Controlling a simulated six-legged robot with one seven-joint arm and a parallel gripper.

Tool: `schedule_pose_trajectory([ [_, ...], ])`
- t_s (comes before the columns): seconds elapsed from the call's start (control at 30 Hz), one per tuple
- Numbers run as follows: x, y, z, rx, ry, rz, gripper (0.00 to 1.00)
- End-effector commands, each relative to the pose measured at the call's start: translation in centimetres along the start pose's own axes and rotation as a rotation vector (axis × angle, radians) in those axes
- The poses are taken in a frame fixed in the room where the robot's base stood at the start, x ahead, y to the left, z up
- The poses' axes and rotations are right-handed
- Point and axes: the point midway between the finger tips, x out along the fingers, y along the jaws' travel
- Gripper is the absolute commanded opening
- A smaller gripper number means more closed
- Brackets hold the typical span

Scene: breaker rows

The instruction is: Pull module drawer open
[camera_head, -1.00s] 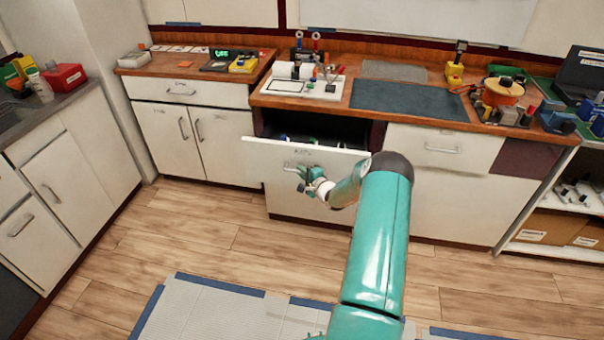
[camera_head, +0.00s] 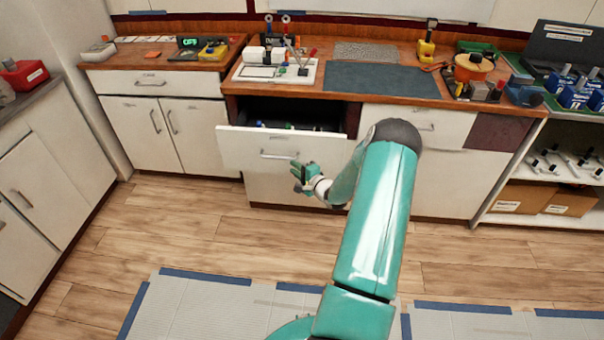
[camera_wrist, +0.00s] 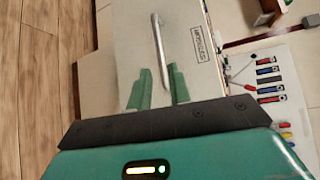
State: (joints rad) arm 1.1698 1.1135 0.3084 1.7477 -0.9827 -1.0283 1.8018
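The module drawer (camera_head: 240,140) stands pulled out below the wooden counter. Its white front has a bar handle (camera_head: 280,155), and its dark inside shows above the front. In the wrist view the handle (camera_wrist: 159,38) lies ahead of the fingertips, with a printed label (camera_wrist: 201,44) on the drawer front beside it. My gripper (camera_head: 299,173) is just below and to the right of the handle in the head view, apart from it.
Small coloured modules (camera_wrist: 268,80) show beyond the drawer front in the wrist view. The counter above holds a dark mat (camera_head: 380,80) and a white board (camera_head: 272,72). Open wooden floor (camera_head: 200,235) lies in front of the cabinets.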

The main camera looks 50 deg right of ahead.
Motion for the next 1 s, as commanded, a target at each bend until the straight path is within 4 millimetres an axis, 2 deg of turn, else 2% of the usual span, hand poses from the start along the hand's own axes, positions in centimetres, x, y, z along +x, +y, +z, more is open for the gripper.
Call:
schedule_pose_trajectory([
  [0.1,-2.1,0.0,-0.1,0.000,0.002,0.000,0.20],
  [0.3,-3.6,0.0,0.0,-0.001,0.000,-0.001,0.20],
  [0.87,-3.6,-0.1,0.0,-0.002,0.000,0.000,0.20],
  [1.0,-2.9,-1.2,0.7,-0.059,0.001,0.031,0.20],
])
